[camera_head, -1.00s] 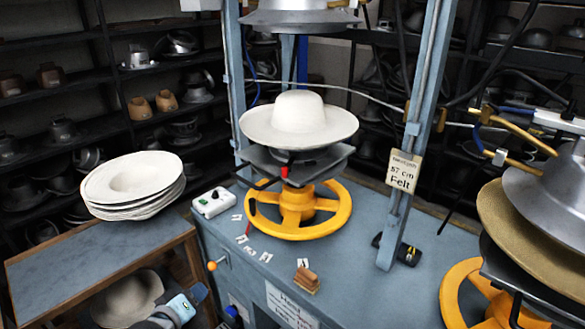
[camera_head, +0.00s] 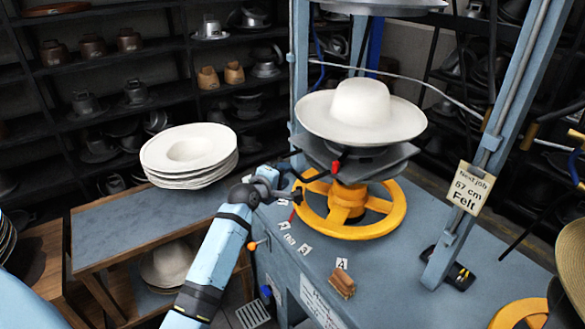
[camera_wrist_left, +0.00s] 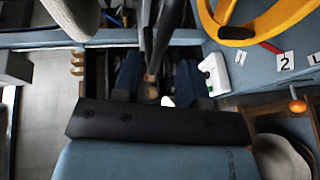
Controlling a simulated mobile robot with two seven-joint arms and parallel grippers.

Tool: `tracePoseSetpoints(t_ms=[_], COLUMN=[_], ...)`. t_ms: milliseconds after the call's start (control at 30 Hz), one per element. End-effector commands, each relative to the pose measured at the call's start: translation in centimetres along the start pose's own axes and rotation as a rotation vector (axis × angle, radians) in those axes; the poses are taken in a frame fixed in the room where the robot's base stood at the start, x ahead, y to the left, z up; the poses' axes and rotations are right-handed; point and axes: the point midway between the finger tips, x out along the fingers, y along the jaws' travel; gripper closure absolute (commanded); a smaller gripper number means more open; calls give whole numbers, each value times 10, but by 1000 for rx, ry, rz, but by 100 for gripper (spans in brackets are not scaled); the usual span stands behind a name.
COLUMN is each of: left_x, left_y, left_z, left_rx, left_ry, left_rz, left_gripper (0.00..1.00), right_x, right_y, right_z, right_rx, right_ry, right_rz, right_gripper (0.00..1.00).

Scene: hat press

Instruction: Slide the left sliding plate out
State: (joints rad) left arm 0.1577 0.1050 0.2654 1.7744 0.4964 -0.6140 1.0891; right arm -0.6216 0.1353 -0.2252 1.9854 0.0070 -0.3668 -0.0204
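The sliding plate (camera_head: 390,164) is a flat dark grey plate on the press, under a wide white felt hat (camera_head: 350,125). A red-tipped part (camera_head: 337,164) shows at its front edge. My left gripper (camera_head: 287,186) is at the plate's left side, in front of the yellow handwheel (camera_head: 345,205). In the left wrist view my two dark fingers (camera_wrist_left: 158,80) stand apart, with a black bar (camera_wrist_left: 163,45) reaching down from above between them. I cannot tell whether they touch the bar. My right gripper is not in view.
A stack of white hats (camera_head: 190,158) stands on a side table (camera_head: 110,215) at the left. A small wooden block (camera_head: 342,283) lies on the blue bench (camera_head: 400,275).

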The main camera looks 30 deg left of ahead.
Motion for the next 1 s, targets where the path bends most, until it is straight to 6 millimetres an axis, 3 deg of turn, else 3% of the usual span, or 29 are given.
tracePoseSetpoints(t_ms=[100,300,633,667,833,1000], left_x=[21,41,45,45,44,44], left_y=[2,0,0,-1,-1,-1], left_z=[0,0,0,0,0,0], left_rx=[0,1,1,1,1,1], left_ry=[0,0,1,0,0,0], left_rz=[0,-1,0,-1,-1,-1], left_gripper=[61,61,61,63,100,100], right_x=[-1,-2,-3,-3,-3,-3], right_y=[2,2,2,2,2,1], right_z=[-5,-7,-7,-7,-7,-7], right_rx=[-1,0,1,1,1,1], right_ry=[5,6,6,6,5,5], right_rz=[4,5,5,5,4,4], right_gripper=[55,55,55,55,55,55])
